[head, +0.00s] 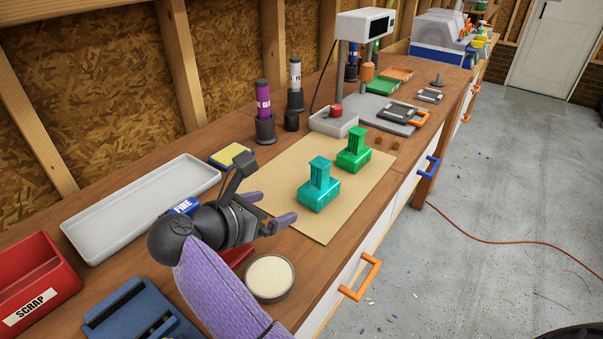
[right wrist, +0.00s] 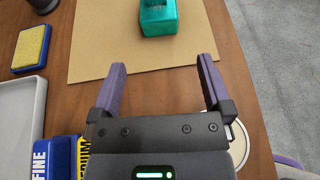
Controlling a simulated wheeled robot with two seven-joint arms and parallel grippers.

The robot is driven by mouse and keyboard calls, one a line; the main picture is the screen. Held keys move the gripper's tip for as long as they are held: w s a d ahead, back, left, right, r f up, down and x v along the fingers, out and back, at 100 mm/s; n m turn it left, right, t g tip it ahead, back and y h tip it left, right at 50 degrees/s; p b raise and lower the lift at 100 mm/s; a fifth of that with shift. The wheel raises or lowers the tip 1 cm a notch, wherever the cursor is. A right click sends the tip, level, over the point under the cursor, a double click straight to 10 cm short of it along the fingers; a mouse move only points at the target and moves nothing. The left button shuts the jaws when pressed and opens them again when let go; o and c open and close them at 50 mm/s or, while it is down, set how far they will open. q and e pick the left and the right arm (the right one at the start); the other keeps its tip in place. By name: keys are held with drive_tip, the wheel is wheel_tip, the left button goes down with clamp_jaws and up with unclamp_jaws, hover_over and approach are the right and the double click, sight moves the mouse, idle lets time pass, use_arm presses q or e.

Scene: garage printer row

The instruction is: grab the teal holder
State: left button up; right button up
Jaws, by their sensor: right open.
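The teal holder (head: 319,187) stands upright on a tan mat (head: 277,198) on the workbench; part of it shows at the top of the right wrist view (right wrist: 158,20). A green holder (head: 354,148) of similar shape stands behind it on the same mat. My right gripper (head: 270,207) is open and empty over the near edge of the mat. Its two purple fingers point toward the teal holder, which lies beyond the fingertips, apart from them. The right wrist view shows the open fingers (right wrist: 160,78) with bare bench and mat between them. My left gripper is not in view.
A white tray (head: 141,208), a yellow sponge (head: 231,155) and a red scrap bin (head: 35,277) lie left. A round pale-topped dish (head: 270,277) sits below my gripper. Purple (head: 263,100) and white (head: 295,75) bottles stand at the back. Orange and blue drawer handles stick out in front.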

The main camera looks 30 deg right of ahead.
sight(308, 194)
drive_tip(key=shift+w, duration=0.25)
drive_tip(key=b+x, duration=0.1)
drive_tip(key=x, duration=0.5)
drive_tip(key=shift+d+f, duration=0.15)
drive_tip(key=shift+d, duration=0.1)
drive_tip(key=x, duration=0.4)
drive_tip(key=shift+d+f+b, duration=0.15)
drive_tip(key=shift+d+b, duration=0.1)
drive_tip(key=shift+b, duration=0.15)
drive_tip(key=shift+w+d+f, duration=0.1)
drive_tip(key=shift+w+d, duration=0.05)
drive_tip(key=shift+d, duration=0.2)
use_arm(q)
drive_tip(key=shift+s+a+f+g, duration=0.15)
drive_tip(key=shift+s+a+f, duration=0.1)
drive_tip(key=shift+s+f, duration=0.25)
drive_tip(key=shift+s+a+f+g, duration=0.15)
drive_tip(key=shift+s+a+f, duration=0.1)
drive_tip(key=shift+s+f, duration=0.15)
use_arm(e)
drive_tip(key=c, duration=1.1)
